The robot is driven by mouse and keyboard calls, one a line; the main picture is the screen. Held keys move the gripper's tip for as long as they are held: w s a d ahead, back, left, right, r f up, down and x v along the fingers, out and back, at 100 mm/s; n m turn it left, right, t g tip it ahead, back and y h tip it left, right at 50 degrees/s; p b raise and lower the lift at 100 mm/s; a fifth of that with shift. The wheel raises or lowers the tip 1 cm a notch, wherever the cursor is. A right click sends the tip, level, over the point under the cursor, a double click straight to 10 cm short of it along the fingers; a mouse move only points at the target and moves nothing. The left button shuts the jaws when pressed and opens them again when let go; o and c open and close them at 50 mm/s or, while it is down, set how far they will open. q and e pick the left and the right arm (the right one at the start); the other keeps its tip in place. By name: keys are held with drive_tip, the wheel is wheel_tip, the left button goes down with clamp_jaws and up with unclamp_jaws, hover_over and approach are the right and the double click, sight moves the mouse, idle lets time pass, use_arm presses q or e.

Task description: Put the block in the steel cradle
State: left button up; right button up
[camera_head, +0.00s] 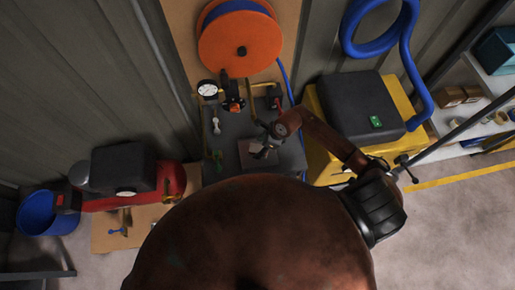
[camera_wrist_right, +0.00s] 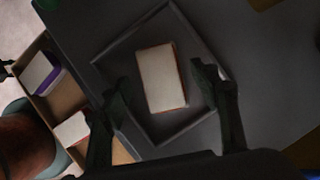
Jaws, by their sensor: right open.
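The block (camera_wrist_right: 161,78), pale on top with an orange-brown side, lies inside a square grey frame with a low rim (camera_wrist_right: 187,27) in the right wrist view. This frame looks like the steel cradle. My right gripper (camera_wrist_right: 164,90) is open, with one finger on each side of the block and visible space between the fingers and it. In the head view my right gripper (camera_head: 263,150) is over the dark bench top, above a small square tray (camera_head: 245,147). The block is too small and covered to make out there. My left gripper is not in view.
The dark bench (camera_head: 292,157) also carries a round gauge (camera_head: 208,88) and small fittings at its back. An orange hose reel (camera_head: 240,42) hangs behind. A yellow case with a black top (camera_head: 355,105) stands right. In the wrist view, an open box (camera_wrist_right: 62,98) holds pale-topped items.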

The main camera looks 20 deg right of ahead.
drive_tip(key=v, duration=0.9)
drive_tip(key=shift+s+r+b, duration=0.15)
drive_tip(key=shift+r+b, duration=0.15)
drive_tip(key=shift+b, duration=0.05)
